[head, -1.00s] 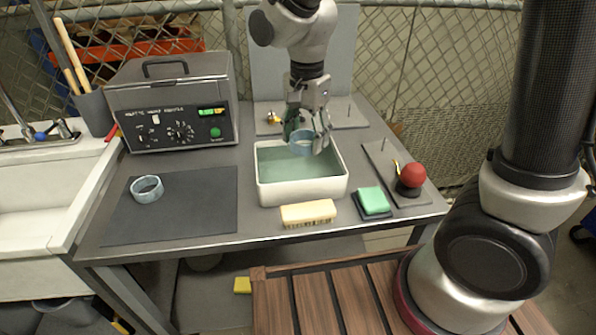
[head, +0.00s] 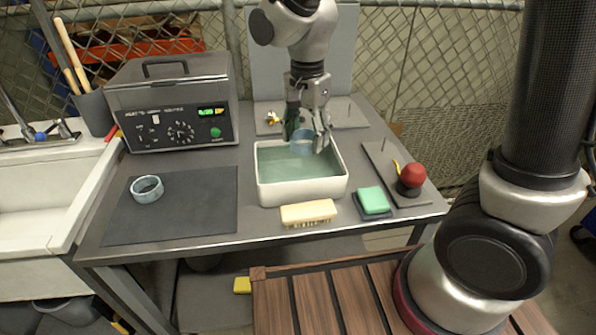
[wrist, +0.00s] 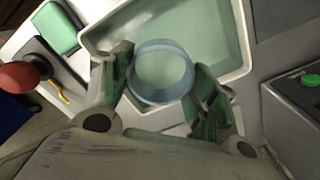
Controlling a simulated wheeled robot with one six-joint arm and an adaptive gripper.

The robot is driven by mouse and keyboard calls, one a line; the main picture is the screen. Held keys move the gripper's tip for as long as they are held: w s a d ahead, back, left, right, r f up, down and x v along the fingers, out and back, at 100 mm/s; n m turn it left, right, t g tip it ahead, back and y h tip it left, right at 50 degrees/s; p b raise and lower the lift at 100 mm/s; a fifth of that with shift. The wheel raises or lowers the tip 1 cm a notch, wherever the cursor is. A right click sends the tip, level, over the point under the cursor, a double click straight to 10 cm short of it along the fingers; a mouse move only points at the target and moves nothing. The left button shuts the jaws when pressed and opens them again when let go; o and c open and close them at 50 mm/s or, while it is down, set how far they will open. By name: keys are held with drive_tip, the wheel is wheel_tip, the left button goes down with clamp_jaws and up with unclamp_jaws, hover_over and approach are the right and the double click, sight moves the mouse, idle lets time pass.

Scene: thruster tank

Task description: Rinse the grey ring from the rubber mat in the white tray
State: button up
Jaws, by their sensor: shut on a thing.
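My gripper (head: 307,142) is shut on a grey-blue ring (wrist: 160,98) and holds it over the back part of the white tray (head: 303,189). The held ring also shows between my fingers in the head view (head: 302,149). The tray holds pale green liquid; I cannot tell whether the ring touches it. In the wrist view the ring sits between both green-padded fingers (wrist: 163,85), with its opening facing the camera. A second grey-blue ring (head: 147,195) lies on the dark rubber mat (head: 185,218) at the left of the table.
A brush (head: 308,213) lies in front of the tray, and a green sponge (head: 372,200) is at its front right. A red ball-topped tool (head: 411,176) stands on a plate at right. A grey machine (head: 175,105) stands back left. The mat's right half is clear.

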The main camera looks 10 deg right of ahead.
drive_tip(key=shift+r, duration=0.1)
drive_tip(key=shift+r, duration=1.9)
